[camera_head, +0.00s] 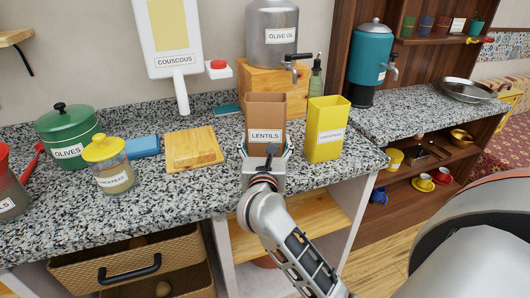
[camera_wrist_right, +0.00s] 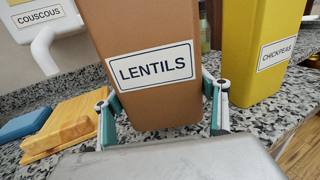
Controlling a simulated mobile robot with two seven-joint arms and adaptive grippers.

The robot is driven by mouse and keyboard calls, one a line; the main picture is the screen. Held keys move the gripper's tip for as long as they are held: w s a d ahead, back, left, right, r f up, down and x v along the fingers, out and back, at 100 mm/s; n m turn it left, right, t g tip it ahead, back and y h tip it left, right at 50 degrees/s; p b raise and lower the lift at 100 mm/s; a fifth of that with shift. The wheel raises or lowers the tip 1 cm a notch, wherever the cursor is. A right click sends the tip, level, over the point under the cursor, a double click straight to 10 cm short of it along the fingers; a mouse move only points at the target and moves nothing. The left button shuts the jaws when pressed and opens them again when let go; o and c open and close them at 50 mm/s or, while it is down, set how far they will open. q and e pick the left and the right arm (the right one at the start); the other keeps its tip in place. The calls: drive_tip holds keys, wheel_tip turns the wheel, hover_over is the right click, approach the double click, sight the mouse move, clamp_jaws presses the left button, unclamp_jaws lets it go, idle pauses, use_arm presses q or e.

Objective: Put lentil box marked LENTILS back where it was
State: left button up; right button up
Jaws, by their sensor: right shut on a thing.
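The brown lentil box (camera_head: 265,112) marked LENTILS stands upright, open at the top, at the granite counter's front part. It fills the middle of the right wrist view (camera_wrist_right: 150,50). My right gripper (camera_head: 265,150) is shut on its lower part, with one finger on each side in the right wrist view (camera_wrist_right: 162,105). I cannot tell whether the box bottom touches the counter. The yellow box (camera_head: 325,130) stands close to its right and is marked CHICKPEAS in the right wrist view (camera_wrist_right: 270,50). My left gripper is not in view.
A wooden board (camera_head: 193,148) and a blue block (camera_head: 142,146) lie to the left. A wooden stand (camera_head: 262,78) with the olive oil tank (camera_head: 272,35) is behind the box. The couscous dispenser (camera_head: 172,40) hangs on the wall. The counter's front edge is near my arm.

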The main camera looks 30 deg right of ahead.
wheel_tip(320, 180, down, 3)
drive_tip(key=shift+r, duration=0.1)
drive_tip(key=shift+f+b, duration=0.2)
drive_tip(key=shift+b, duration=0.1)
drive_tip(key=o, duration=1.6)
drive_tip(key=shift+c, duration=0.2)
drive_tip(key=shift+r, duration=0.2)
drive_tip(key=v, duration=1.2)
